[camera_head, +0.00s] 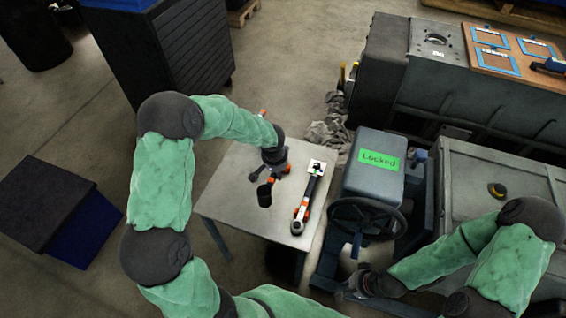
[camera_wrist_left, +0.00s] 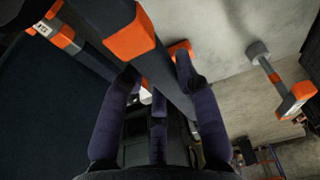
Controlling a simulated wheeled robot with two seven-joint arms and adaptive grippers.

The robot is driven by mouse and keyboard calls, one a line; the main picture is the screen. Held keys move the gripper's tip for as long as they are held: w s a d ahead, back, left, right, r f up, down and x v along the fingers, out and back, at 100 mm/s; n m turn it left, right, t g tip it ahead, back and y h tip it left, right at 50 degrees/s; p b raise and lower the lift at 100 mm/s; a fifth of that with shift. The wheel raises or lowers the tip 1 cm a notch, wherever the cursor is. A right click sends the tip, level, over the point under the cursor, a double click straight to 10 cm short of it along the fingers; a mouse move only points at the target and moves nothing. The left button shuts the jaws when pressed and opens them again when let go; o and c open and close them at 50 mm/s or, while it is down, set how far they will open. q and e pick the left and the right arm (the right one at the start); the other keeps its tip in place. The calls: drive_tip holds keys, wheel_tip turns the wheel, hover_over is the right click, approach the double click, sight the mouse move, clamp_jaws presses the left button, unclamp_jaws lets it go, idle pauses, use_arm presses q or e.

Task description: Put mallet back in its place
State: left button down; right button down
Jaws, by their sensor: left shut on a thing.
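My left gripper (camera_head: 273,168) is over the small grey table (camera_head: 236,210). In the left wrist view its dark fingers (camera_wrist_left: 158,72) close on a dark handle with an orange band, which I take for the mallet (camera_wrist_left: 130,38). In the head view, the mallet's black end (camera_head: 265,194) shows just below the gripper; the rest is largely hidden by the gripper and arm. My right gripper (camera_head: 358,283) is low beside the steering wheel, small and dark, and its jaws are not clear.
A long black tool with orange parts (camera_head: 307,200) lies on the table's right side. Another tool with a grey head and orange end (camera_wrist_left: 294,98) lies in the wrist view. A dark console with a green "Locked" screen (camera_head: 380,160) and steering wheel (camera_head: 367,218) stands right of the table.

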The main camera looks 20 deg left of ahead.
use_arm(q)
drive_tip(key=shift+w+a, duration=0.2)
drive_tip(key=shift+w, duration=0.15)
drive_tip(key=shift+s+f+b, duration=0.1)
drive_tip(key=shift+f+b, duration=0.35)
drive_tip(key=b+x, duration=0.2)
drive_tip(key=s+b+x, duration=0.1)
drive_tip(key=b+x, duration=0.1)
drive_tip(key=x, duration=0.1)
drive_tip(key=shift+d+f, duration=0.1)
drive_tip(key=shift+f, duration=0.35)
drive_tip(key=shift+f+b, duration=0.3)
drive_tip(key=shift+b, duration=0.3)
drive_tip(key=shift+s+b+x, duration=0.25)
drive_tip(key=shift+b+x, duration=0.85)
drive_tip(key=shift+x, duration=0.05)
drive_tip(key=c, duration=0.8)
unclamp_jaws()
drive_tip(key=shift+c, duration=0.2)
